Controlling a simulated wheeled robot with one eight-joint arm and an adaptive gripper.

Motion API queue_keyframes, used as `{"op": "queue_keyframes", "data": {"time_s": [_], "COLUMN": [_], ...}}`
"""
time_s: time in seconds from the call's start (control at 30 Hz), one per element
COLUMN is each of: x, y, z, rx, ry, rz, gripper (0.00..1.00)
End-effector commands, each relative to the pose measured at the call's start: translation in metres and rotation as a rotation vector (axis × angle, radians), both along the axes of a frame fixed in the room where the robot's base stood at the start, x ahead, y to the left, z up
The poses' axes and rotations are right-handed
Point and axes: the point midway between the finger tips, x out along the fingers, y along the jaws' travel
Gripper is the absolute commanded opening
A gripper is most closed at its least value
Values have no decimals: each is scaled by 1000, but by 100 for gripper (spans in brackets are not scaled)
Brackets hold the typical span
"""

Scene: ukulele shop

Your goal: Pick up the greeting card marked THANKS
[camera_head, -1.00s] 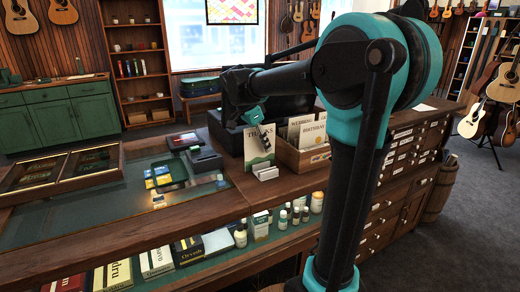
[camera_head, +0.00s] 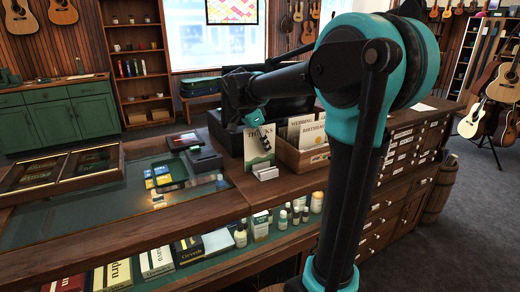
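The greeting card marked THANKS (camera_head: 254,153) stands upright on the wooden counter, cream with a green lower part. It rests in or just behind a small white holder (camera_head: 266,173). My gripper (camera_head: 266,140) points down at the card's upper right, its dark fingers overlapping the card in the picture and partly covering its front. The fingers are small and dark here, so I cannot tell whether they are apart or closed, or whether they touch the card.
A wooden box (camera_head: 302,157) of cards, with WEDDING and BIRTHDAY showing, stands right of the card. A dark card terminal (camera_head: 204,158) is to the left. A black case (camera_head: 236,136) is behind. Glass-topped display counter (camera_head: 110,205) extends left.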

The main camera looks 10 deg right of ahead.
Motion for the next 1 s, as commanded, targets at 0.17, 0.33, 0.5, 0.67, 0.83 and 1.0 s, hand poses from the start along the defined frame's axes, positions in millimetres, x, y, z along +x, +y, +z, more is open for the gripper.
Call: {"op": "queue_keyframes", "data": {"time_s": [0.17,0.33,0.5,0.67,0.83,1.0], "x": [0,0,0,0,0,0], "y": [0,0,0,0,0,0], "z": [0,0,0,0,5,21], "rx": [0,0,0,0,0,0], "ry": [0,0,0,0,0,0], "rz": [0,0,0,0,0,0], "gripper": [21,0,0,0,0,0]}}
